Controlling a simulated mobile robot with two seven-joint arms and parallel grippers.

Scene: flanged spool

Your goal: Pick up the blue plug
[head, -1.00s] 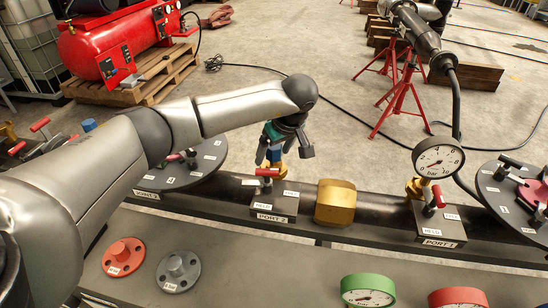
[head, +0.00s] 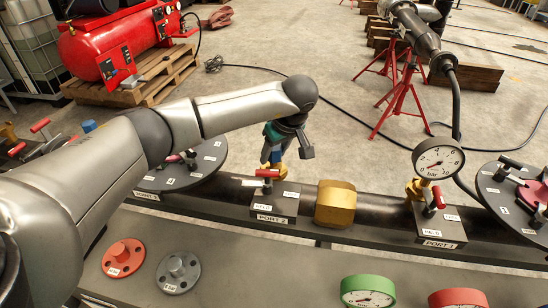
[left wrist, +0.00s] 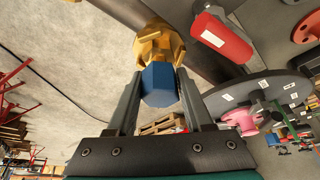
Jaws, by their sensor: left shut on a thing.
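The blue plug (left wrist: 159,84) is a hex-sided block sitting on a brass fitting (left wrist: 160,45) in the left wrist view. My left gripper (left wrist: 158,76) has one finger on each side of the plug and is shut on it. In the head view my left gripper (head: 273,158) reaches down over the pipe behind the PORT 2 block (head: 272,203), and its fingers mostly hide the plug there. The plug still appears to be on its fitting. My right gripper is not in view.
A red lever (head: 267,173) stands close in front of the gripper; its red handle (left wrist: 222,37) is near the right finger. A brass block (head: 335,203) and a pressure gauge (head: 438,160) are further right. Flanges (head: 178,271) lie on the front bench.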

